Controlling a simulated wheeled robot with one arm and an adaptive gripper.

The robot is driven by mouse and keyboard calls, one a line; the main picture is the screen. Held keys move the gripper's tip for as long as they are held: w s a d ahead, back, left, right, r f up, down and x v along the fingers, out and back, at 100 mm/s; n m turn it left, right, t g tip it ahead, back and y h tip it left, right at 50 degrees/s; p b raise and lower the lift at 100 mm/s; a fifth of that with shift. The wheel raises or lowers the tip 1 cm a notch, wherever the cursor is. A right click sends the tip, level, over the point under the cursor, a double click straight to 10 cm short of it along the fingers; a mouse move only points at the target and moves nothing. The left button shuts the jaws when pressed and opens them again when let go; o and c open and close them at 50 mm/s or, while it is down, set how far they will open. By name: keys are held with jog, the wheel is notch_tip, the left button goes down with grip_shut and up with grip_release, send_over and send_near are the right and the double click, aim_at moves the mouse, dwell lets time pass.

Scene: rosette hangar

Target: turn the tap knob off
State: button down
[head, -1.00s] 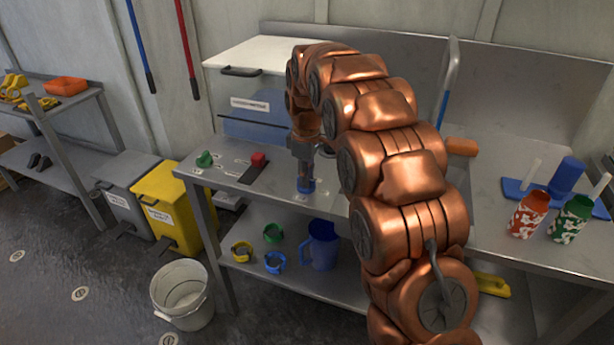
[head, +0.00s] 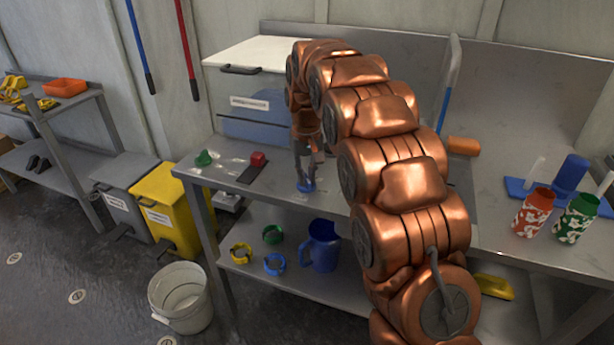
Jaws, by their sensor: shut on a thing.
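My gripper (head: 304,172) points straight down at the front of the metal bench (head: 340,196), with its fingers shut on a small blue knob (head: 306,186) on the bench top. The fingers hide part of the knob, and its pointing direction is too small to tell. A green knob (head: 204,158) and a red knob (head: 257,158) are on the same bench, to the left of my gripper. No spout or water can be made out.
A blue-grey cooler box (head: 250,115) with a white lid stands behind the knobs. Red and green patterned cups (head: 533,212) stand at right. A white bucket (head: 181,297) is on the floor.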

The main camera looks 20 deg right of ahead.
aim_at(306, 177)
jog(key=m, duration=0.3)
jog(key=shift+m, duration=2.3)
jog(key=c, duration=1.2)
grip_release()
jog(key=shift+o, duration=0.2)
notch_tip(306, 177, up, 12)
